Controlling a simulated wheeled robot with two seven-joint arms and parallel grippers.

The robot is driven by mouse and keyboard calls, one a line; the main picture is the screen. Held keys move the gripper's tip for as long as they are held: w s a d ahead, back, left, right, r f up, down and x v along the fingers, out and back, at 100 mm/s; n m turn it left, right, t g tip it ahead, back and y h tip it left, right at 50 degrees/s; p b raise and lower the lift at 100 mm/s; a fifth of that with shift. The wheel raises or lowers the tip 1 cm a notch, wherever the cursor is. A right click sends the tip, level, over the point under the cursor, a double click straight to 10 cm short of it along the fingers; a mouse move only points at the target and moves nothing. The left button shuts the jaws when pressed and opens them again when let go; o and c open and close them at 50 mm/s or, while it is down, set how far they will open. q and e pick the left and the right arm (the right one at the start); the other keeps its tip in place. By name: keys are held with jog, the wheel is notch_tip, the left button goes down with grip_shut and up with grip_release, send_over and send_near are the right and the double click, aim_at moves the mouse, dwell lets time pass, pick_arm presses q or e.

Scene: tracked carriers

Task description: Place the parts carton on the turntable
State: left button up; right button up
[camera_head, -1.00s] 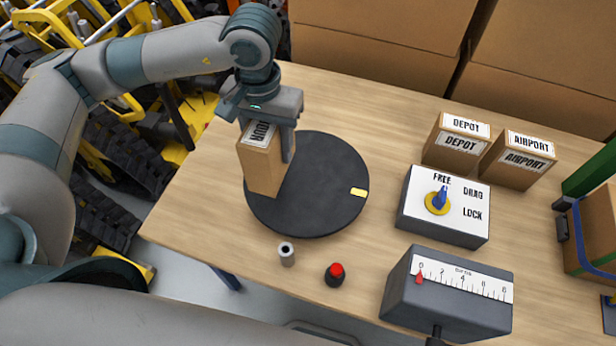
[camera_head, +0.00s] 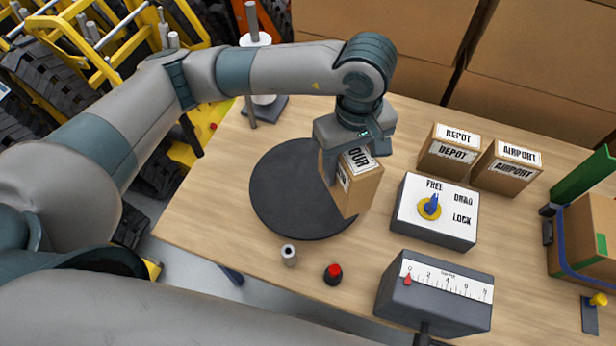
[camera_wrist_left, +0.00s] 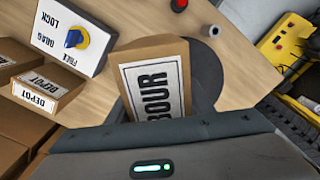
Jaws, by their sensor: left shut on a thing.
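A brown carton (camera_head: 360,192) with a white label ending in "OUR" is in my left gripper (camera_head: 348,160), which is shut on its upper part. The left wrist view shows the carton's label (camera_wrist_left: 155,82) close in front of the gripper. The black round turntable (camera_head: 290,195) lies on the table, and the carton is over its right edge, slightly turned. I cannot tell whether the carton touches the disc. The turntable's yellow mark is out of sight, and the carton hides part of the right edge. My right gripper is not in view.
A box with a blue-and-yellow knob (camera_head: 430,207) stands close right of the carton. Depot (camera_head: 452,150) and airport (camera_head: 506,166) cartons stand behind it. In front are a grey cylinder (camera_head: 289,256), a red button (camera_head: 333,273) and a dial gauge (camera_head: 436,300).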

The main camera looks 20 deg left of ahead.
pick_arm(q)
jog(key=shift+s+d+r, duration=0.1)
jog(key=shift+d+r, duration=0.1)
jog(key=shift+d, duration=0.15)
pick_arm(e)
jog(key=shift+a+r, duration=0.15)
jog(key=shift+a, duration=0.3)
pick_arm(q)
jog(key=shift+f, duration=0.1)
jog(key=w+a+f, duration=0.5)
jog(key=a+f, duration=0.2)
jog(key=a, duration=0.3)
jog(key=shift+w+a, duration=0.15)
jog(key=shift+w, duration=0.1)
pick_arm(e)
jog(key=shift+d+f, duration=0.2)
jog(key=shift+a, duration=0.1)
